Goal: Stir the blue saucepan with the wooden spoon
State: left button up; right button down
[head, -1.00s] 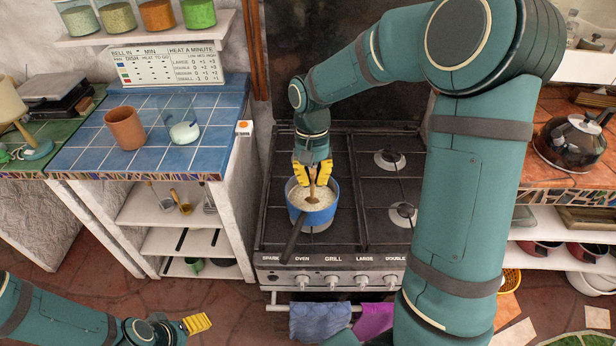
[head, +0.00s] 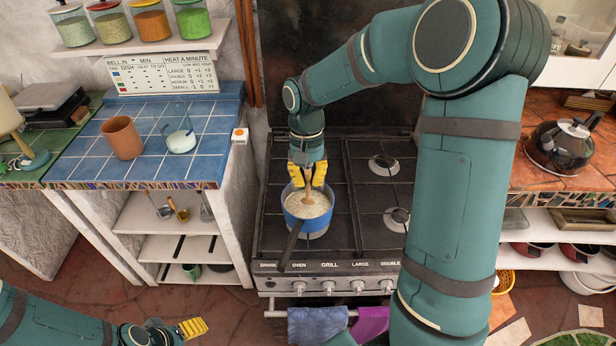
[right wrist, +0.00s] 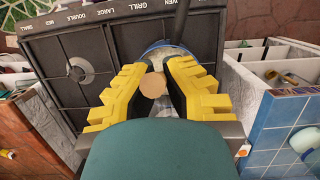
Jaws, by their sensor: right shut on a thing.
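The blue saucepan (head: 307,221) stands on the left side of the stove, with its dark handle towards the front. It holds a pale, grainy food. My right gripper (head: 308,187) is above the pan and shut on the wooden spoon (head: 308,199). The spoon is upright and its lower end is hidden in the food. In the right wrist view the spoon's round end (right wrist: 153,85) shows between the yellow fingers, and the pan's rim (right wrist: 165,50) shows partly behind them. My left gripper (head: 194,328) is low at the lower left, away from the stove; its opening is unclear.
The black stove (head: 345,200) has free burners at right. A blue-tiled counter (head: 90,160) at left bears a terracotta cup (head: 122,138) and a glass jar (head: 180,140). A black kettle (head: 562,147) stands on the right counter. Towels (head: 318,325) hang at the stove's front.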

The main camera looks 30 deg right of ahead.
aim_at(308, 174)
jog(key=shift+s+a+r+p, duration=0.2)
jog(key=shift+s+r+p, duration=0.15)
jog(key=shift+r+p, duration=0.5)
jog(key=shift+s+a+r+p, duration=0.25)
jog(key=shift+s+r+p, duration=0.2)
jog(key=shift+r, duration=0.75)
jog(key=shift+s+a+r+p, duration=0.2)
jog(key=shift+s+r+p, duration=0.1)
jog(key=shift+r+p, duration=0.6)
jog(key=p+v, duration=0.3)
jog(key=v, duration=0.1)
jog(key=shift+s+a+r, duration=0.1)
jog(key=shift+s+a, duration=0.05)
jog(key=shift+s, duration=0.25)
